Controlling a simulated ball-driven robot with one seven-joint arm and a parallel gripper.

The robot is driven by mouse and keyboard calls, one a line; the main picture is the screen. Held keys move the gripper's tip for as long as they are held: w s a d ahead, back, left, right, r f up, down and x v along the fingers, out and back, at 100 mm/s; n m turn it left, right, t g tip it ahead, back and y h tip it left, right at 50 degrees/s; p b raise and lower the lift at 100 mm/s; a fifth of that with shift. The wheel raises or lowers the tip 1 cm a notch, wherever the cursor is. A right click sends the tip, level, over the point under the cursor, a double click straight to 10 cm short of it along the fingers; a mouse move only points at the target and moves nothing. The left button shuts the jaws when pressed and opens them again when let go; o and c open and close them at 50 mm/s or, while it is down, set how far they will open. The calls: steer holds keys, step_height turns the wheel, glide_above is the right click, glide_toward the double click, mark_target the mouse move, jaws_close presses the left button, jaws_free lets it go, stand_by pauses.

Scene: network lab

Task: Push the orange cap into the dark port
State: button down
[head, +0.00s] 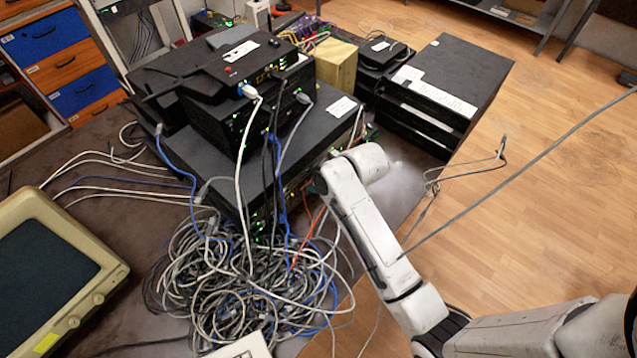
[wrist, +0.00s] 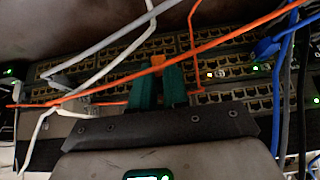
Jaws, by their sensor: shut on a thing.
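In the wrist view my gripper (wrist: 158,75) has two green fingers, shut on the small orange cap (wrist: 157,62) between their tips. The cap points at the rows of ports on the switch panel (wrist: 118,72). I cannot tell whether the cap touches the panel or sits in a port. The dark port cannot be singled out; the cap and fingers cover part of the rows. In the head view my arm reaches the side of the stacked equipment (head: 270,170), and the gripper and cap are hidden there.
Orange cables (wrist: 100,82), white cables (wrist: 120,50) and blue cables (wrist: 284,70) cross close to the fingers and panel. In the head view a large cable tangle (head: 245,285) lies below the stack. A beige monitor (head: 50,270) stands at left; open wooden floor (head: 540,190) is at right.

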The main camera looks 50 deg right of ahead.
steer(key=shift+w, duration=0.1)
steer(key=c, duration=1)
jaws_free()
steer(key=shift+c, duration=0.2)
steer(key=shift+r, duration=0.1)
steer(key=v, duration=1)
steer(key=shift+s+r, duration=0.2)
steer(key=shift+r, duration=0.05)
steer(key=s+a+f+g, duration=0.3)
steer(key=s+a+f, duration=0.1)
steer(key=s, duration=0.5)
steer(key=s+a+f+m+g, duration=0.1)
steer(key=s+a+f, duration=0.3)
steer(key=s, duration=0.5)
steer(key=shift+s+a+g, duration=0.2)
steer(key=shift+s+g, duration=0.05)
steer(key=shift+g, duration=0.65)
